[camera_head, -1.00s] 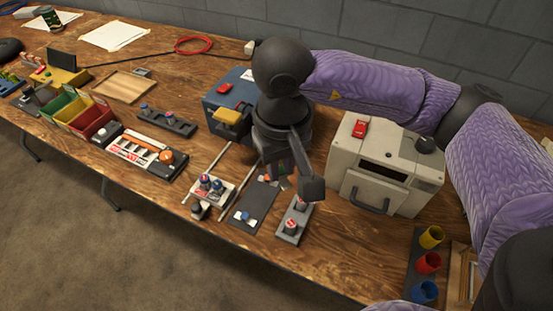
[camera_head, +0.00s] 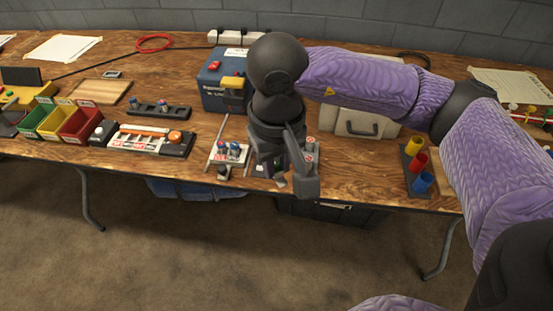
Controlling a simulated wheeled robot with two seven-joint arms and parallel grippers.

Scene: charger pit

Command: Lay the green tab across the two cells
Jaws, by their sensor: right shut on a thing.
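My right gripper (camera_head: 290,184) points down near the table's front edge. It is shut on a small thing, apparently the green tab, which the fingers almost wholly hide. A pair of cells with blue and red tops (camera_head: 229,150) stands upright on a small white carriage just left of the gripper. Two more red-topped pieces in a grey holder (camera_head: 310,150) stand right behind the fingers. I cannot tell for sure which pair is the two cells. My left gripper is not in view.
A blue box (camera_head: 212,92) stands behind the gripper, and a beige machine (camera_head: 345,124) is partly hidden behind my forearm. Red, yellow and blue cups (camera_head: 417,162) stand to the right. Coloured bins (camera_head: 80,127) and a battery tray (camera_head: 140,142) are on the left.

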